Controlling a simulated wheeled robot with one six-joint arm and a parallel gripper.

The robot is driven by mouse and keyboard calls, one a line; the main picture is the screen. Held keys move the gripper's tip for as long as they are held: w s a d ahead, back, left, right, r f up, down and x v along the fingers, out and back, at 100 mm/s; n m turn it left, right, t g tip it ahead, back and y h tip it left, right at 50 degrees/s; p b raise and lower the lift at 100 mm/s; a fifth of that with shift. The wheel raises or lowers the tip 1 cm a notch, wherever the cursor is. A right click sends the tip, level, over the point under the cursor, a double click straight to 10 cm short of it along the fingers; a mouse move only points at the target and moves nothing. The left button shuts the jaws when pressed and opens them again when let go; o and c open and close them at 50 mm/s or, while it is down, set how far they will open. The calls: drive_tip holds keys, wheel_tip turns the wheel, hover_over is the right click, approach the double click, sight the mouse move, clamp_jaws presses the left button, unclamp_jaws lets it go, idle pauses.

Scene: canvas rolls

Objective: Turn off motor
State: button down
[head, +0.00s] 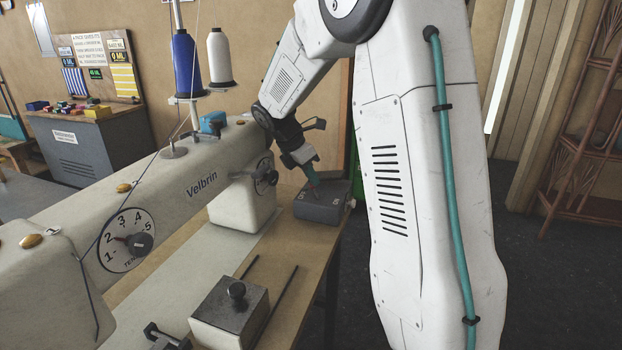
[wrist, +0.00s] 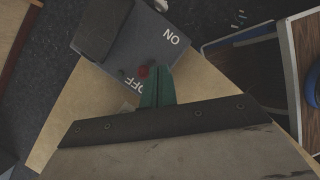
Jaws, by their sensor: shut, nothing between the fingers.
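The motor switch is a grey box (head: 318,212) on the far right end of the sewing table in the head view. The wrist view shows the box top (wrist: 122,42) with white ON and OFF labels. A red switch knob (wrist: 143,72) stands close to the OFF label, which is partly covered. My gripper (head: 312,184) points down over the box, its teal fingers shut and empty. In the wrist view the fingertips (wrist: 160,74) are right beside the red knob, on the ON side; I cannot tell whether they touch.
A cream sewing machine (head: 190,180) marked Velbrin fills the left, with blue (head: 187,65) and white (head: 219,58) thread spools above. A metal block with a knob (head: 230,312) sits on the table (head: 300,255) in front. Dark floor lies right of the table.

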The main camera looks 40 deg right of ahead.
drive_tip(key=shift+r, duration=0.5)
drive_tip(key=s+a+v, duration=0.1)
drive_tip(key=s+v, duration=0.1)
drive_tip(key=v, duration=0.9)
drive_tip(key=shift+w+a+r, duration=0.15)
drive_tip(key=shift+a, duration=0.35)
